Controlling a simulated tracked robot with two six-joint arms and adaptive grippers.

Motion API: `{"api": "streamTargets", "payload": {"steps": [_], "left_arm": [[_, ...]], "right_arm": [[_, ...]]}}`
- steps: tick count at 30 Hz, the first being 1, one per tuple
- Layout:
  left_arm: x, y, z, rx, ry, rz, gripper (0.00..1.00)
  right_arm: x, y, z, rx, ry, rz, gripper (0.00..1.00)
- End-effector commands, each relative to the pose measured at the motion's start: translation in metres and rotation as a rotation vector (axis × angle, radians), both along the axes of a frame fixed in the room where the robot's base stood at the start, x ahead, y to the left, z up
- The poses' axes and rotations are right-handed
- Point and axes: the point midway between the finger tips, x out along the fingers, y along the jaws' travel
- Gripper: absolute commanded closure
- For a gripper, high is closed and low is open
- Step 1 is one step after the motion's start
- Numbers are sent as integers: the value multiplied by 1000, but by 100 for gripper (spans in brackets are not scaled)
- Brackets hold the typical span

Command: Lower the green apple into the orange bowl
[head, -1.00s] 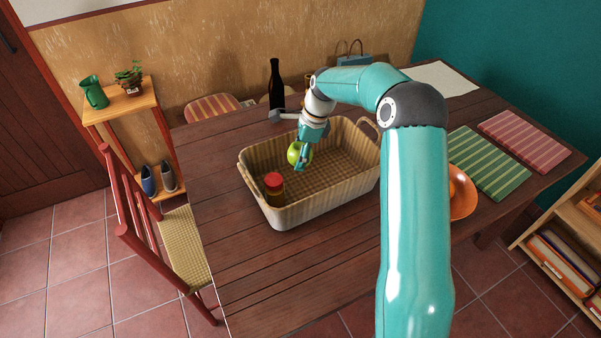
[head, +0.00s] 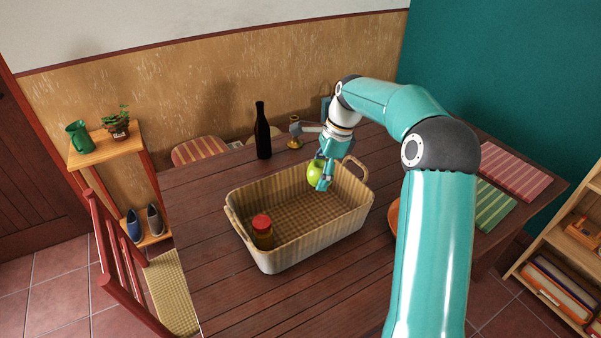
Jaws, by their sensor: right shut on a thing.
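The green apple (head: 314,173) is held in my right gripper (head: 322,178), above the far right part of the wicker basket. The gripper's fingers are shut on the apple. The orange bowl (head: 393,217) is on the table to the right of the basket. Most of the bowl is hidden behind my right arm, with only its left edge showing. My left gripper is not in view.
The wicker basket (head: 283,256) on the wooden table (head: 185,205) holds a red-lidded jar (head: 262,232). A dark bottle (head: 262,132) and a brass candlestick (head: 295,132) stand behind it. Green (head: 493,205) and pink (head: 513,170) striped mats lie at right.

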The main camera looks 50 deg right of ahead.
Motion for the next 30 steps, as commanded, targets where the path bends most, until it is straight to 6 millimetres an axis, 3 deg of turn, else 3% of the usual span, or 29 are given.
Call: {"api": "streamTargets", "payload": {"steps": [15, 30], "left_arm": [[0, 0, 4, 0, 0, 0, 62], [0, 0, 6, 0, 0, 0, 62]], "right_arm": [[-83, -65, -9, 0, 2, -5, 73], [-158, -122, -44, 1, 2, -4, 73]]}}
